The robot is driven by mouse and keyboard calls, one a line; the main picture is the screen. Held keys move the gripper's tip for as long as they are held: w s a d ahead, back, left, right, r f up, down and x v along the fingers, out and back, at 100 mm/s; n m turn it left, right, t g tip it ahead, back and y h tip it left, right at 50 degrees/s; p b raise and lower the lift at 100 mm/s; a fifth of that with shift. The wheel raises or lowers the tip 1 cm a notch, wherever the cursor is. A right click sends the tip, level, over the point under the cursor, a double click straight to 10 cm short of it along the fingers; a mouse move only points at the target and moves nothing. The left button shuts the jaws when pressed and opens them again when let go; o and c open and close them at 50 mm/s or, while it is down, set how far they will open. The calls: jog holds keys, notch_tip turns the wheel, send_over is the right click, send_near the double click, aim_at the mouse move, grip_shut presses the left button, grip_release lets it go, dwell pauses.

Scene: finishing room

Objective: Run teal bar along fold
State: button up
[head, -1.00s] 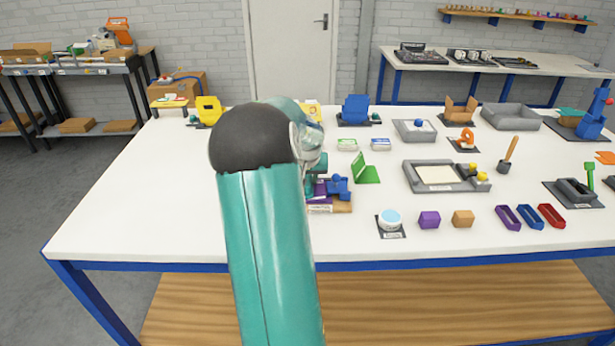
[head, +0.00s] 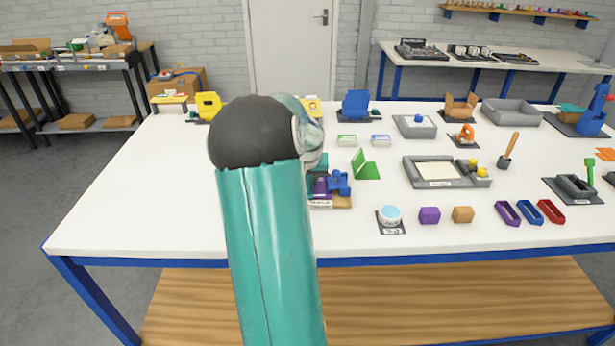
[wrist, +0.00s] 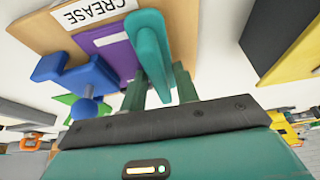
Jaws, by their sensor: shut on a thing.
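The teal bar (wrist: 152,52) is in my gripper (wrist: 160,88), whose two fingers are shut around it in the wrist view. The bar lies across the purple piece (wrist: 112,45), near its right edge; I cannot tell whether they touch. The purple piece lies on a tan board (wrist: 40,32) with a white CREASE label (wrist: 92,10). The fold line itself is not clear. A blue clamp-like part (wrist: 78,74) sits beside the purple piece. In the head view, my arm hides the gripper and part of this station; the purple piece (head: 320,187) shows at its right.
A green folded stand (head: 366,168) stands right of the station. A round pale-blue pot (head: 390,215), a purple block (head: 429,215) and a tan block (head: 463,215) sit near the front edge. The white table (head: 150,205) is clear at left.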

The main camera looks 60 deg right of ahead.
jog(key=shift+s+a+f, duration=0.1)
jog(key=shift+s+a, duration=0.25)
jog(key=shift+a, duration=0.4)
jog(key=shift+a, duration=0.1)
jog(key=shift+s+a, duration=0.2)
jog(key=shift+a, duration=0.1)
jog(key=shift+w+d, duration=0.2)
jog(key=shift+d, duration=0.3)
jog(key=shift+d, duration=0.1)
jog(key=shift+w+d, duration=0.25)
jog(key=shift+d, duration=0.15)
jog(key=shift+d, duration=0.1)
